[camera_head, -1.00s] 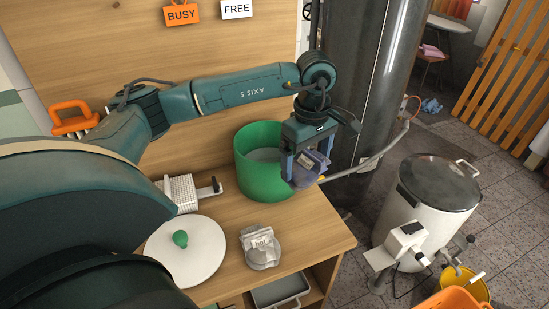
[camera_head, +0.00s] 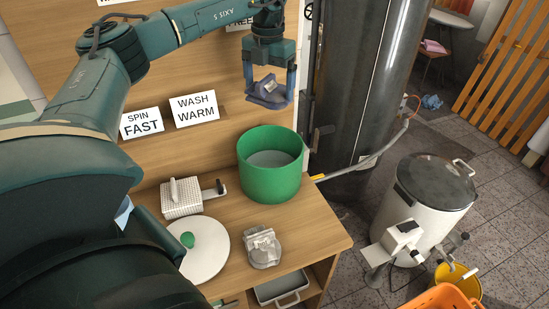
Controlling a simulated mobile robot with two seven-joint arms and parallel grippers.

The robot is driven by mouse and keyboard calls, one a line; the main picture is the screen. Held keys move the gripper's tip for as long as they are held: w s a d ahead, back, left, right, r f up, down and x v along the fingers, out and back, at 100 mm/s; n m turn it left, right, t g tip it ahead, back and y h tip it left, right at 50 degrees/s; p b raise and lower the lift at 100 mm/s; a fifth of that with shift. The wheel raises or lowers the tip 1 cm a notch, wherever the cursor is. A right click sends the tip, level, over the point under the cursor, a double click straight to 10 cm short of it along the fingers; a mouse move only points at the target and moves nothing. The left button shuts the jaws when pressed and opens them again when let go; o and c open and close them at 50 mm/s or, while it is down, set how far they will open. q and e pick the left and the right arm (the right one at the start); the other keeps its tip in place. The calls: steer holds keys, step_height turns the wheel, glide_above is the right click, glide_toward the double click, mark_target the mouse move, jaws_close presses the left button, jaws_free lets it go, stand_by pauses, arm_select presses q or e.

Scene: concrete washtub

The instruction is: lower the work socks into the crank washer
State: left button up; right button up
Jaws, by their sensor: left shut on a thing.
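The work socks, a dark blue-grey folded bundle with a pale label (camera_head: 266,91), hang between the fingers of my left gripper (camera_head: 270,100), which is shut on them. In the head view they are held up in front of the wooden back panel, higher in the picture than the green tub and apart from it. The open green tub (camera_head: 268,180), which looks like the crank washer's tub, stands on the wooden bench with greyish water inside. A white round lid with a green knob (camera_head: 203,252) lies in front of it to the left. My right gripper is not in view.
A white perforated box with a handle (camera_head: 183,200) stands left of the tub. Cards (camera_head: 193,109) hang on the panel. A dark cylinder (camera_head: 357,80) and a lidded white drum (camera_head: 425,218) stand to the right.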

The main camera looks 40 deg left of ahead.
arm_select(q)
step_height(320, 180, down, 10)
steer(key=b, duration=0.4)
steer(key=shift+r+b, duration=0.2)
steer(key=shift+b, duration=0.2)
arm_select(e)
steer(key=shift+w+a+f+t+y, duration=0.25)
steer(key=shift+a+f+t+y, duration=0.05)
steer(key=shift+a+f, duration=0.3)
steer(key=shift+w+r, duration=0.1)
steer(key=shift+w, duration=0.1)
